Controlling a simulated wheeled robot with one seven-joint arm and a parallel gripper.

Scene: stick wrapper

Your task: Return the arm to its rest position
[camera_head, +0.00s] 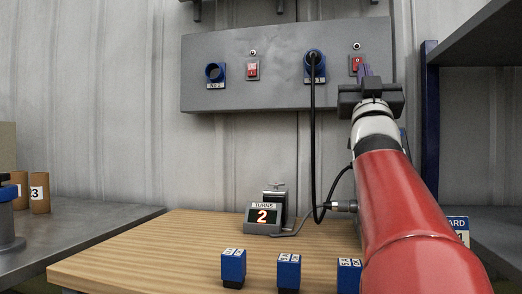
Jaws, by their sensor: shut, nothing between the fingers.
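My red and white arm reaches up from the lower right to the grey wall panel (280,80). My gripper (364,70) is at the panel's right end, shut and empty, just beside the right red switch (356,62). Whether it touches the switch or the panel cannot be told from this view. The fingertips are small and partly hidden by the dark gripper body.
A black cable (313,150) hangs from the panel's right blue socket (315,57). A device reading "TURNS 2" (263,215) and three blue blocks (233,264) stand on the wooden table (150,250). A dark shelf (480,45) stands at the right.

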